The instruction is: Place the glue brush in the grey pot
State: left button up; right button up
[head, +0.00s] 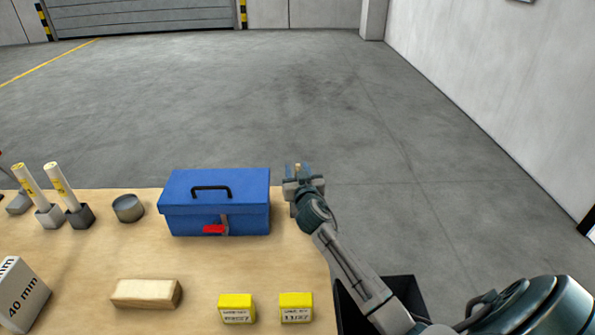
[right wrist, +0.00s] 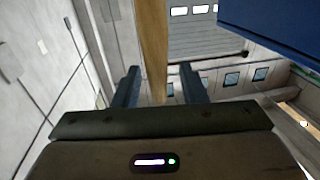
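The grey pot (head: 128,209) is a round tin on the table, left of the blue toolbox. My right gripper (head: 298,168) is just right of the toolbox, near the table's back right corner. Its two fingers (right wrist: 160,85) stand apart, with visible gaps on both sides of a wooden stick (right wrist: 153,40), which looks like the glue brush's handle. A small tan bit of it shows between the fingers in the head view. The bristle end is not visible. My left gripper is out of view.
The blue toolbox (head: 215,203) stands between my right gripper and the pot, with a red-handled item (head: 214,229) at its front. A wooden block (head: 146,293) and two yellow boxes (head: 237,307) lie in front.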

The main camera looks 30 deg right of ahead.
jog(key=b+v, duration=0.3)
jog(key=v, duration=0.9)
